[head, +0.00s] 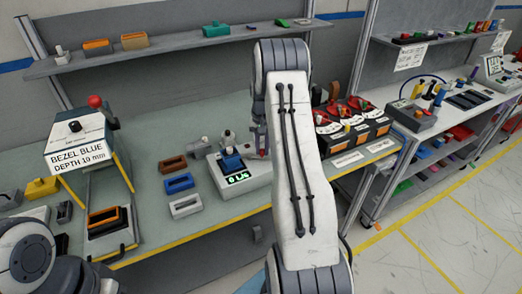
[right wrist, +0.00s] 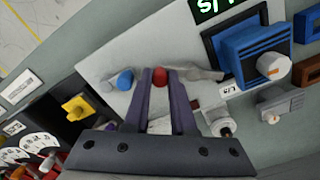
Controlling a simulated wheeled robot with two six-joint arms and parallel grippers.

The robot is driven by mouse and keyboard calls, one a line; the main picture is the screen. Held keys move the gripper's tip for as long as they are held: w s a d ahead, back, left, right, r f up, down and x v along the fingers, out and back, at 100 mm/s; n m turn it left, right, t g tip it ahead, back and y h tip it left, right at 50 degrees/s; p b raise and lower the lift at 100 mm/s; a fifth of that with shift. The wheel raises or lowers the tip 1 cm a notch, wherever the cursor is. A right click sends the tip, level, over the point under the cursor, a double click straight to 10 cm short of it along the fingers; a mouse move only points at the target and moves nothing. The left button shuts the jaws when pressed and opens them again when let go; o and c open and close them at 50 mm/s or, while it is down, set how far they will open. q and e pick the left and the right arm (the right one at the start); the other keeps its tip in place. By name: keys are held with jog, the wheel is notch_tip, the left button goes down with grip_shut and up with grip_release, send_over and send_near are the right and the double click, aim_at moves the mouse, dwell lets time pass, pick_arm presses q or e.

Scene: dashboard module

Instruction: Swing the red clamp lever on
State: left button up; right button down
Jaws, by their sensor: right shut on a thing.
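The clamp station (head: 234,185) is a light grey box with a green-lit display, standing on the workbench. A blue block (head: 232,162) sits on it; the block also shows in the right wrist view (right wrist: 250,45). The red clamp lever's round red end (right wrist: 160,77) shows between the fingertips of my right gripper (right wrist: 161,82), which is shut on it. A grey bar (right wrist: 202,75) runs from beside it toward the blue block. In the head view my right arm hides most of this gripper (head: 262,146). A blue knob (right wrist: 125,79) lies just left of the fingers. My left gripper is out of view.
Brown, blue and white bezels (head: 185,206) lie left of the station. A sign stand (head: 80,150) with a red ball is farther left. A black rack (head: 355,138) with red-and-white dials stands to the right. A shelf (head: 180,48) runs behind the bench.

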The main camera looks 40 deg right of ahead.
jog(key=n, duration=0.1)
jog(key=w+d+n, duration=0.1)
jog(key=n, duration=0.1)
jog(key=shift+w+n, duration=0.15)
jog(key=shift+n, duration=0.15)
jog(key=shift+w+d+n, duration=0.1)
jog(key=shift+w+n, duration=0.2)
jog(key=shift+n, duration=0.5)
jog(key=shift+w+d+n, duration=0.1)
jog(key=shift+w+n, duration=0.2)
jog(key=shift+n, duration=0.5)
jog(key=shift+r, duration=0.1)
jog(key=c, duration=0.7)
grip_release()
jog(key=shift+c, duration=0.2)
jog(key=shift+r, duration=0.25)
notch_tip(320, 180, up, 10)
jog(key=b, duration=0.2)
